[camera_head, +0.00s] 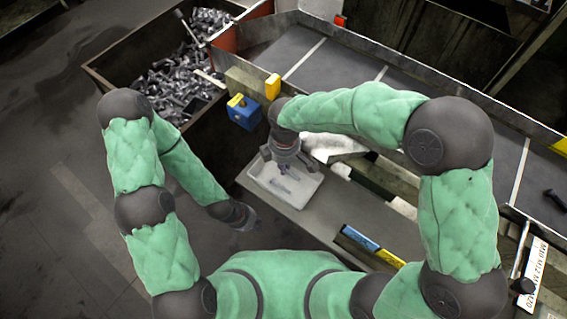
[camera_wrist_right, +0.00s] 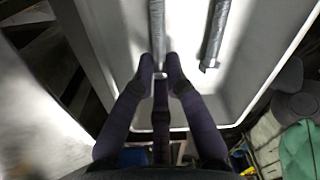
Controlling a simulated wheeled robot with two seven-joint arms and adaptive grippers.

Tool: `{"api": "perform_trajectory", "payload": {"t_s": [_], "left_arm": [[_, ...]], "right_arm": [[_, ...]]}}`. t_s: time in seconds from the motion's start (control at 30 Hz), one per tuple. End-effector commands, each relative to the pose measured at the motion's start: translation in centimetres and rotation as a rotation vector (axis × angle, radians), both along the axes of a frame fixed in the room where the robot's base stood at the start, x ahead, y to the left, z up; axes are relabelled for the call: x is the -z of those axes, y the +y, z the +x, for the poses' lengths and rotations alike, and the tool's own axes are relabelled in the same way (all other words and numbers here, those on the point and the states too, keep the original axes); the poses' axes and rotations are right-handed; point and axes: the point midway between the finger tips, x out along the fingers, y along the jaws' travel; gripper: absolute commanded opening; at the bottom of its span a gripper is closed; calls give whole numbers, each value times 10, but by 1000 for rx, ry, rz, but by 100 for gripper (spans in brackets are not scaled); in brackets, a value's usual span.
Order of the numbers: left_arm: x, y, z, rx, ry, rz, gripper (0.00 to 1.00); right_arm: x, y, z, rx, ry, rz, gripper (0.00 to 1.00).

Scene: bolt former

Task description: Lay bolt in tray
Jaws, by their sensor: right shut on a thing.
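My right gripper (camera_head: 286,164) is above the pale rectangular tray (camera_head: 262,187). In the right wrist view the gripper (camera_wrist_right: 160,66) is shut on the end of a grey bolt (camera_wrist_right: 157,32), which lies lengthwise over the tray's floor. I cannot tell whether this bolt touches the floor. A second grey bolt (camera_wrist_right: 215,38) lies in the tray to its right, roughly parallel and apart from it. The tray's wall (camera_wrist_right: 103,42) shows on the left. My left gripper (camera_head: 243,217) hangs low, away from the tray; its fingers are too dark to read.
A bin of many loose bolts (camera_head: 200,70) stands at the back left. A blue box (camera_head: 243,112) and a yellow block (camera_head: 272,87) stand behind the tray. A grey conveyor (camera_head: 340,72) runs along the right, with a dark bolt (camera_head: 555,198) at its right end.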

Motion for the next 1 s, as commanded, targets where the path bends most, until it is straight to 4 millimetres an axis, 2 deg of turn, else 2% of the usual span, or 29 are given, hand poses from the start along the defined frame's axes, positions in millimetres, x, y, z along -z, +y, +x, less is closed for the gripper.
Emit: {"api": "perform_trajectory", "payload": {"t_s": [0.03, 0.07, 0.1, 0.4, 0.53, 0.67, 1.0], "left_arm": [[0, 0, 0, 0, 0, 0, 24], [0, 0, 0, 0, 0, 0, 24], [0, 0, 0, 0, 0, 0, 24], [-1, 0, 0, 0, 0, 0, 24], [-4, 0, 0, 0, 0, 0, 24], [-11, 0, 0, 0, 0, 0, 24], [-29, 0, 0, 0, 0, 0, 24]], "right_arm": [[0, 0, 0, 0, 0, 0, 0], [0, 0, 0, 0, 0, 0, 19], [0, 0, 0, 0, 0, 0, 24], [-1, 0, 0, 0, 0, 0, 24], [-9, 0, 0, 0, -1, 0, 24], [-28, 0, 1, -2, -4, 1, 24], [-98, -1, 3, -1, -3, 2, 24]]}}
